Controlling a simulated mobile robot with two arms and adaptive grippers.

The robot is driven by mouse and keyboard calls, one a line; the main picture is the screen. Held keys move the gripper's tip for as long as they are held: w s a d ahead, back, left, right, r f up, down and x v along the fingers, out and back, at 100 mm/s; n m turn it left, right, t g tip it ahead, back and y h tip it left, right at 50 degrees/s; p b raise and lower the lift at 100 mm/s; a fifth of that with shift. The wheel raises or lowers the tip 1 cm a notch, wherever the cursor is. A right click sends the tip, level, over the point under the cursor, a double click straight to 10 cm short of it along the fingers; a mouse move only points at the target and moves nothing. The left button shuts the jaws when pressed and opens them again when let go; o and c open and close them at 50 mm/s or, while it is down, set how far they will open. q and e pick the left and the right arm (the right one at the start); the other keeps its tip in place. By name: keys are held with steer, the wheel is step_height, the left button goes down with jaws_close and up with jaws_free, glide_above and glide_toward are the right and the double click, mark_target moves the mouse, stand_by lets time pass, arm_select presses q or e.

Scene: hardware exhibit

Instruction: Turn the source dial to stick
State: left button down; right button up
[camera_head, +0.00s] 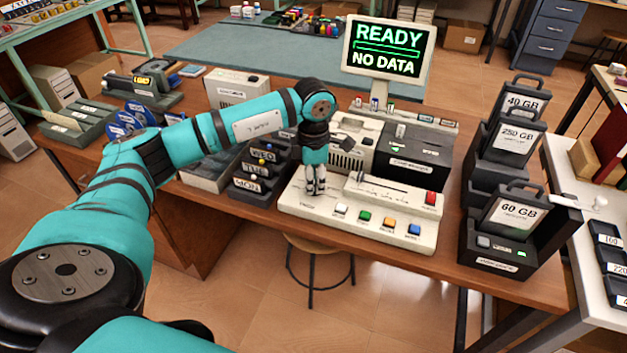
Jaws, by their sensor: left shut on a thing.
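A white control panel (375,229) stands on the wooden table, with white, green, orange and blue buttons along its front, a red button at the right and a slider slot at the back. My left gripper (316,192) points down at the panel's left part. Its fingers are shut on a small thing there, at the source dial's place. The fingers hide the dial, so its pointer and setting cannot be read. My right gripper is not in view.
Behind the panel stand a beige unit (352,143) and a dark unit (412,168). Black drives labelled 40, 250 and 60 GB (515,214) stand at the right. Day-labelled trays (257,172) and blue discs (126,122) are at the left. The table's front edge is close to the panel.

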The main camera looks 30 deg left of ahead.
arm_select(q)
steer(key=c, duration=1.3)
jaws_free()
step_height(320, 180, up, 12)
steer(key=shift+r, duration=0.1)
